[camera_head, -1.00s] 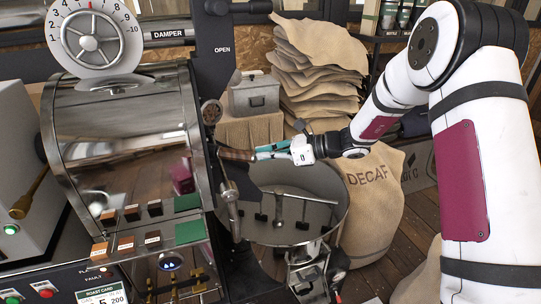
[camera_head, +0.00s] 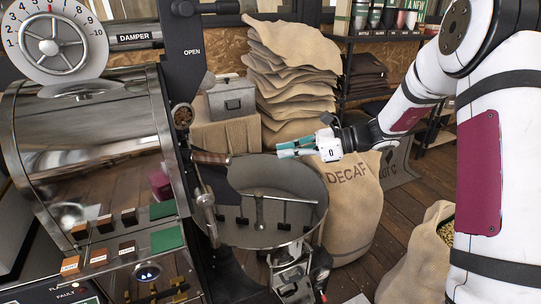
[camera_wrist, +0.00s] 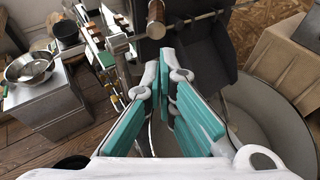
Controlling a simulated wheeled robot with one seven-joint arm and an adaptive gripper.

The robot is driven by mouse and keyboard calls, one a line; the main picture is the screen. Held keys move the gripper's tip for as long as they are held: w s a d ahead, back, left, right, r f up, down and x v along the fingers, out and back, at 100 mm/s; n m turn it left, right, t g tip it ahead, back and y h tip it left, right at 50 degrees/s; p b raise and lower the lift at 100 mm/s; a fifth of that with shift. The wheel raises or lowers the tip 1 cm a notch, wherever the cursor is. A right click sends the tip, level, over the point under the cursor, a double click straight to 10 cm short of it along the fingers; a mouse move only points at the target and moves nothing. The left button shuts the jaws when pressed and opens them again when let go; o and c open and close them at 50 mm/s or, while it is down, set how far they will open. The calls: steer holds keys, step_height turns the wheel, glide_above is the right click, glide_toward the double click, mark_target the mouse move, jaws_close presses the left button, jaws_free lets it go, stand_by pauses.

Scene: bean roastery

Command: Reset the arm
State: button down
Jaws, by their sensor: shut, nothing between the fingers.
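My gripper (camera_head: 278,148) is above the far part of the round cooling tray (camera_head: 316,196) in the head view, with white and teal fingers pointing left. The fingers are shut and hold nothing. A brown-handled lever (camera_head: 210,157) on the roaster lies to the left of the fingertips, apart from them. In the wrist view my gripper (camera_wrist: 166,78) shows its teal pads close together, and the brown handle (camera_wrist: 156,18) is beyond the tips. My arm comes in from the right.
The roaster drum (camera_head: 95,150) fills the left. A DECAF sack (camera_head: 352,205) stands right of the tray. Stacked sacks (camera_head: 290,75) and a grey metal box (camera_head: 232,98) are behind. An open bean sack (camera_head: 415,260) is at lower right. Wooden floor is clear between the sacks.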

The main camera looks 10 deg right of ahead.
steer(key=s+a+r+n+g+h, duration=0.1)
steer(key=s+r+n+g+h, duration=0.25)
steer(key=s, duration=0.55)
steer(key=s+a+r+n+h, duration=0.1)
steer(key=s+r+n+h, duration=0.25)
steer(key=s+n, duration=0.45)
steer(key=s+d+r+n+t+h, duration=0.1)
steer(key=s+d+n+t+h, duration=0.1)
steer(key=s, duration=0.6)
steer(key=s+d+r+n+t+h, duration=0.1)
steer(key=s+d+n+t+h, duration=0.1)
steer(key=s+d+n+h, duration=0.2)
steer(key=s+d+n, duration=0.2)
steer(key=s+n, duration=0.2)
steer(key=s, duration=0.1)
steer(key=shift+d+r+h, duration=0.3)
steer(key=shift+h, duration=0.1)
